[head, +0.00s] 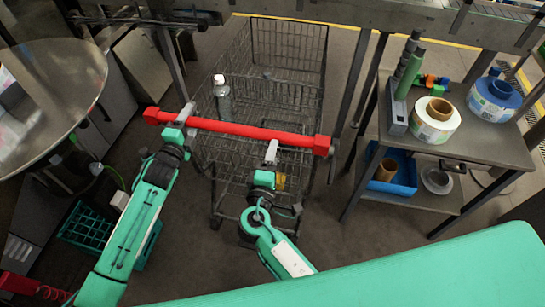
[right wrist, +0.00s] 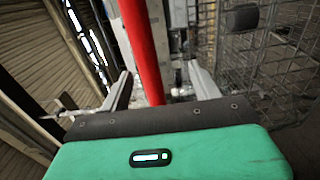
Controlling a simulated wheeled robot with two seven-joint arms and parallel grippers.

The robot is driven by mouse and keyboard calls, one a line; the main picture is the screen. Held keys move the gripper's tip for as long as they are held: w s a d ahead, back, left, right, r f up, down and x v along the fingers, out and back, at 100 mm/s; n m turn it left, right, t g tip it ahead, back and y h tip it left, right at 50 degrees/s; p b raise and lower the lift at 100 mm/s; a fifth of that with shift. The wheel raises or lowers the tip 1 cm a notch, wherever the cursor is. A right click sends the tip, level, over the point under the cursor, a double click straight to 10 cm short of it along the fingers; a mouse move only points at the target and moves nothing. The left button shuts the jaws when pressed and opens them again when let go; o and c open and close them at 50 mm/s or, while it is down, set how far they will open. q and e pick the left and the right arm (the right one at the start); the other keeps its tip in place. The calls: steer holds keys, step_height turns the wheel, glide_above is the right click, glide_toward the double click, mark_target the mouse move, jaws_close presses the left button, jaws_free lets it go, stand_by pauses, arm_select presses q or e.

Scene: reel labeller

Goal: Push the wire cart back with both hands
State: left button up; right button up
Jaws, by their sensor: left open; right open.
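The wire cart (head: 290,95) stands in the middle of the head view, a grey mesh basket on a frame with a red handle bar (head: 235,129) across its near side. My left gripper (head: 184,115) is open at the left part of the red handle. My right gripper (head: 271,150) is open at the handle's right part, just below it in the head view. In the right wrist view the red bar (right wrist: 141,45) passes between the two open fingers (right wrist: 160,90). Whether the fingers touch the bar cannot be told.
A clear bottle (head: 222,98) stands at the cart's left side. A side table (head: 470,150) with label reels stands right, a blue bin (head: 405,180) on its lower shelf. A round metal table (head: 85,75) is at left, a green crate (head: 85,228) below. Frame posts flank the cart.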

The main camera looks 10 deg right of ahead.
arm_select(q)
steer(key=shift+f+b, duration=0.5)
arm_select(e)
steer(key=shift+x, duration=3)
arm_select(q)
steer(key=shift+c, duration=0.2)
arm_select(e)
steer(key=shift+c, duration=0.2)
